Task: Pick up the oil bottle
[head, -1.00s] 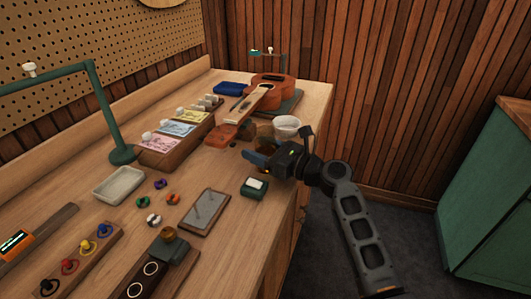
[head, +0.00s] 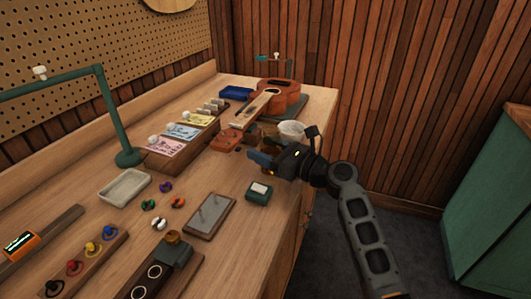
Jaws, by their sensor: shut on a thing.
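My gripper (head: 262,162) is over the right edge of the workbench, with its dark blue-tipped fingers pointing left. It is shut on a small brownish thing (head: 270,144), which I take to be the oil bottle. The fingers and gripper body hide most of it, so its shape and label cannot be made out. I cannot tell whether it is clear of the bench top.
A pale bowl (head: 291,130) stands just behind my gripper. A ukulele (head: 277,97) lies farther back. A small green box (head: 259,192) and a tray with thin tools (head: 210,214) lie in front. A green lamp (head: 127,157) stands at left.

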